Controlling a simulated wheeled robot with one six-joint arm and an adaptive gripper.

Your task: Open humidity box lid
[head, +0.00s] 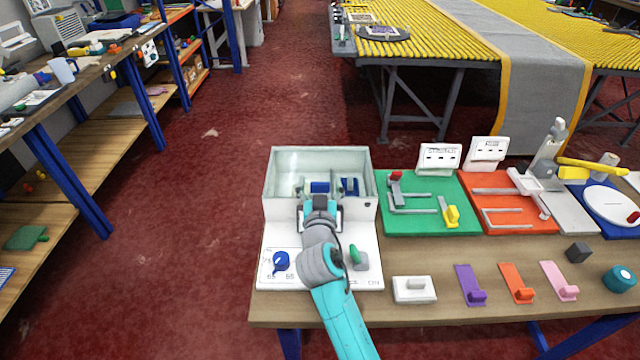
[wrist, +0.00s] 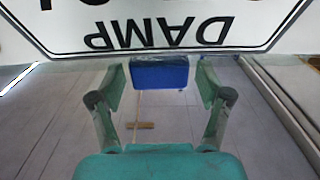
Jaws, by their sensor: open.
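The humidity box (head: 374,160) is a pale box with a white rim and clear-looking panels at the left end of the table. I cannot tell its lid apart from the rest. My gripper (head: 321,192) is open at the front of the box. In the wrist view a blue block (wrist: 160,72) lies between the spread fingertips of my gripper (wrist: 160,86), with no clear contact. A white panel (wrist: 60,28) reading "DAMP" upside down fills the top of that view. My wrist hides part of the box's front in the head view.
A white base panel with a blue knob (head: 281,261) and a green-tipped lever (head: 355,257) lies before the box. A green board (head: 425,222) and an orange board (head: 490,222) stand to its right. A white block (head: 414,290) and coloured hooks line the front edge.

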